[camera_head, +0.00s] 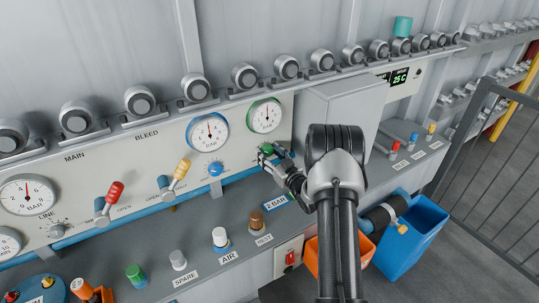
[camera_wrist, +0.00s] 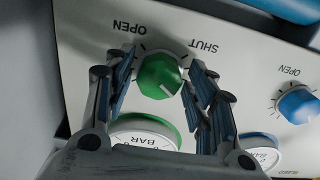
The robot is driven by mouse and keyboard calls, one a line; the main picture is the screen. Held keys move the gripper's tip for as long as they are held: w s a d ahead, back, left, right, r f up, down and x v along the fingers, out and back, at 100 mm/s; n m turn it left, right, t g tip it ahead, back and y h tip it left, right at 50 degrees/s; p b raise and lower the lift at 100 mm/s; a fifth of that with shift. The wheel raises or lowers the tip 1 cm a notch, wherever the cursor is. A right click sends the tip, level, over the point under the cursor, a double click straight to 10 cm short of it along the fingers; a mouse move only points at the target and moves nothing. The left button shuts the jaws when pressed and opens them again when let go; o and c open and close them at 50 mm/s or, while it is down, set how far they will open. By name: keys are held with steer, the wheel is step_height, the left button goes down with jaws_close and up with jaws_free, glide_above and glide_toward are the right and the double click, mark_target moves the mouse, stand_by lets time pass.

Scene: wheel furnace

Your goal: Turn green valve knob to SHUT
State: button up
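The green valve knob (camera_wrist: 160,76) sits on the white panel between the printed words OPEN and SHUT, which appear upside down in the wrist view. Its white pointer line faces the lower right of that view, towards neither word. My gripper (camera_wrist: 164,80) is open, with one finger on each side of the knob; a gap shows on both sides. In the head view my gripper (camera_head: 273,154) is at the panel below the green-rimmed gauge (camera_head: 264,116), and the green knob (camera_head: 267,148) is partly hidden by it.
A blue knob (camera_wrist: 298,104) is right of the fingers in the wrist view. A grey box (camera_head: 343,108) stands out from the panel right of my gripper. Red and yellow levers (camera_head: 111,198) are to the left. Several capped posts stand on the ledge below.

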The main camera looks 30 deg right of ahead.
steer(key=c, duration=0.7)
steer(key=shift+c, duration=0.3)
steer(key=shift+f+n+b, duration=0.1)
steer(key=shift+n+b, duration=0.2)
steer(key=shift+b, duration=0.25)
steer(key=n+b, duration=0.2)
steer(key=b, duration=0.1)
steer(key=shift+f+n, duration=0.1)
steer(key=shift+n, duration=0.3)
steer(key=shift+n+b, duration=0.9)
steer(key=shift+n, duration=0.1)
steer(key=n, duration=0.2)
steer(key=n+b, duration=0.1)
steer(key=n, duration=0.2)
steer(key=shift+d+r, duration=0.1)
steer(key=shift+r, duration=0.1)
steer(key=n, duration=0.5)
steer(key=shift+n, duration=0.3)
steer(key=shift+r, duration=0.1)
